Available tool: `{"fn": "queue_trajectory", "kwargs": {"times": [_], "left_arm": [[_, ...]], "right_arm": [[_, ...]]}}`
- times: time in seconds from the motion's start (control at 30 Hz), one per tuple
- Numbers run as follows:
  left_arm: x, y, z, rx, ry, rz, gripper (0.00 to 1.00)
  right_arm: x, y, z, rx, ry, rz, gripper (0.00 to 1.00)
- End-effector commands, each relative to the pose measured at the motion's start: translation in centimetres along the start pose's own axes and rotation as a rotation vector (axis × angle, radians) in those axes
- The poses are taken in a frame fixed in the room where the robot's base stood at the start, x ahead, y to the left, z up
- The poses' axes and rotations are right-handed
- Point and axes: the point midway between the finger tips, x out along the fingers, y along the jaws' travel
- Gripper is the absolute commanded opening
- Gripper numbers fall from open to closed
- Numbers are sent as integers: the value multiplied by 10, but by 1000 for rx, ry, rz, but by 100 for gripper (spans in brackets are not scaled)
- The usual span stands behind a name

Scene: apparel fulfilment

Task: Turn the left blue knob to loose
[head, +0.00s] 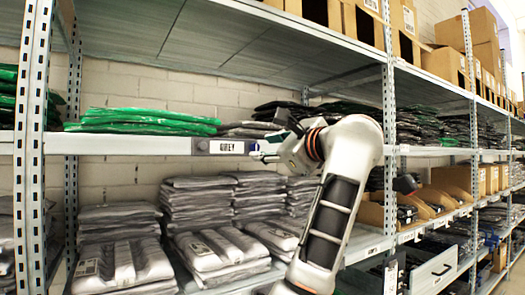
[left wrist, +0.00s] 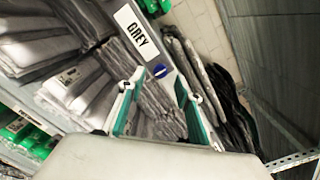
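A grey plate with a "GREY" label (head: 226,147) is on the front edge of the middle shelf. In the left wrist view the label (left wrist: 136,32) is tilted. A round blue knob (left wrist: 160,71) sits beside the label's Y end, which is its right end in the head view. A small dark round spot (head: 201,146) is at the plate's left end; I cannot tell whether it is a knob. My left gripper (head: 259,150) is at the plate's right end. Its teal fingers (left wrist: 160,84) are open, with the blue knob between and beyond their tips. My right gripper is out of view.
Green packed garments (head: 140,120) lie on the middle shelf, left of the plate. Stacks of grey bagged garments (head: 205,205) fill the shelf below. A perforated metal upright (head: 28,150) stands at left and another (head: 389,130) right of my arm. Cardboard boxes (head: 448,64) stand on top.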

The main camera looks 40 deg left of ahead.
Motion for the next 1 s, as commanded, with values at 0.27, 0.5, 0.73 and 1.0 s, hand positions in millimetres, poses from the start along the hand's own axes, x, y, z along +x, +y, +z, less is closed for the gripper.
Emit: {"fn": "queue_trajectory", "kwargs": {"times": [0.27, 0.5, 0.73, 1.0], "left_arm": [[31, 0, 0, 0, -1, 0, 34], [34, 0, 0, 0, 0, -1, 34], [34, 0, 0, 0, -1, -1, 0], [34, 0, 0, -8, 0, 0, 0]], "right_arm": [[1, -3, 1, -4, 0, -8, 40], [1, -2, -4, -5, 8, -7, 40], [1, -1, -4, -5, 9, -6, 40], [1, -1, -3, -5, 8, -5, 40]]}}
